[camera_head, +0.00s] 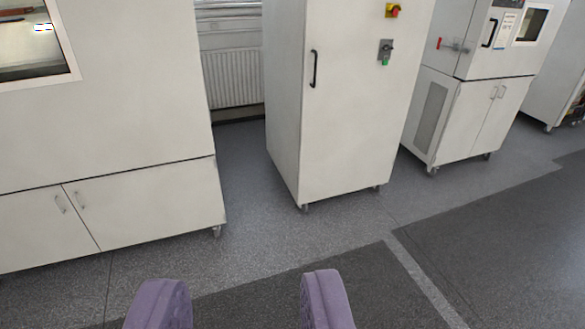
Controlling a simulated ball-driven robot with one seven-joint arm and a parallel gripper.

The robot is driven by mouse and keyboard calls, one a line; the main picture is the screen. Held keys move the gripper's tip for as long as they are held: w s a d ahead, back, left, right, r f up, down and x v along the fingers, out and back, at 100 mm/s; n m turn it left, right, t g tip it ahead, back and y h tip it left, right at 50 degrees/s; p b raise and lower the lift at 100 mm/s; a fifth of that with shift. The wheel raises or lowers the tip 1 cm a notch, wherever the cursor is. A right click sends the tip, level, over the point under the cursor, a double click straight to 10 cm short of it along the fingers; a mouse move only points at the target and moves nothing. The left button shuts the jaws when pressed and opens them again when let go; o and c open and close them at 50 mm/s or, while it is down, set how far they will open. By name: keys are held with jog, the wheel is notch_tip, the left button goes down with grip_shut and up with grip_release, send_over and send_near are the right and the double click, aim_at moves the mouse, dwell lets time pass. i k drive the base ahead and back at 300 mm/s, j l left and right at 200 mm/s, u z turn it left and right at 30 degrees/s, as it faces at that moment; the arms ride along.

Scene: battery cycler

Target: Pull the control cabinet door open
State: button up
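The control cabinet (285,110) is a tall white box on castors, standing upright in the upper middle of the view. Its front door (350,130) looks shut. A black vertical handle (313,69) sits near the door's left edge. A red and yellow switch (392,10) and a grey switch plate with a green part (385,52) are on the door's upper right. My gripper (243,300) shows as two purple fingers at the bottom edge, spread wide apart with only floor between them. It is open, empty and well away from the handle.
A large white cabinet (130,120) with a window and low doors stands at left. Another white unit (465,110) on castors stands right of the control cabinet. A radiator (234,78) is behind, between cabinets. The grey floor (300,245) in front is clear.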

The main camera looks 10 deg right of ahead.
aim_at(355, 107)
jog(key=i+z, duration=0.4)
jog(key=i, duration=1.95)
jog(key=i+u, duration=0.1)
jog(key=i, duration=0.4)
jog(key=i+l+u, duration=0.1)
jog(key=i, duration=0.35)
jog(key=i+l+u, duration=0.1)
jog(key=i, duration=0.35)
jog(key=l, duration=0.05)
